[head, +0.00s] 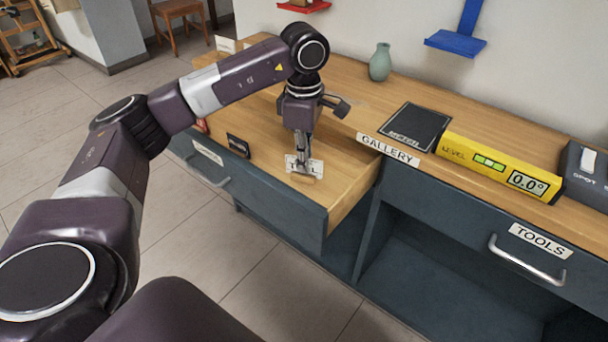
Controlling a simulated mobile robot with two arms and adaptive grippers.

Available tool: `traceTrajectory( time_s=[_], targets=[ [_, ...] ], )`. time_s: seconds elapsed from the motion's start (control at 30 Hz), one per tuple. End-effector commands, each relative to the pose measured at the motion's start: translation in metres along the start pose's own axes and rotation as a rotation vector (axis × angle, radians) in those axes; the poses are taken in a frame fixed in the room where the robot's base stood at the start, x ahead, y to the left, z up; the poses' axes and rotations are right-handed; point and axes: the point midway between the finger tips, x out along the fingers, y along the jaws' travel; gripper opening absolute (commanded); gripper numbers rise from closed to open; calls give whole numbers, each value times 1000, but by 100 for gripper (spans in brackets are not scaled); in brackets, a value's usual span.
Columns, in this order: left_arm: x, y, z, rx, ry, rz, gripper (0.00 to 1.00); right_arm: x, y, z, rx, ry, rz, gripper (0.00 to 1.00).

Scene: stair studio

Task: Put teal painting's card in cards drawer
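My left gripper (303,168) points straight down over the open drawer (345,207). Its fingers are close together and appear shut on a small white card (317,167) with dark letters. The fingers hide the middle letters; a T and an L show at the ends. A light wooden piece (303,179) shows at the card's lower edge. I cannot tell whether the card touches the drawer floor. The drawer's front has a white label (208,152), too slanted to read, and a metal handle (205,178). My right gripper and the teal painting are not in view.
A dark card (238,146) and a red item (202,125) are near the drawer's left part. On the counter are a GALLERY sign (388,150), a black panel (414,126), a yellow level (500,166) and a green vase (380,62). A TOOLS drawer (470,229) is shut at right.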

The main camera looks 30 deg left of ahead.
Motion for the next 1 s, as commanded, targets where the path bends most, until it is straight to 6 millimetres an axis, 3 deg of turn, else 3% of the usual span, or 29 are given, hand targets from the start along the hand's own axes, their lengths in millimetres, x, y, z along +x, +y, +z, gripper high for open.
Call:
traceTrajectory(
  time_s=[0.27,0.73,0.9,1.0],
  targets=[
    [39,-1,-1,0,2,-3,0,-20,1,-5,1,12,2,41],
    [44,0,0,0,0,-1,0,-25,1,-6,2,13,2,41],
    [43,0,0,1,0,-1,21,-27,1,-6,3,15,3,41],
    [43,0,0,1,0,-1,22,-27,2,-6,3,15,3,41]
  ],
)
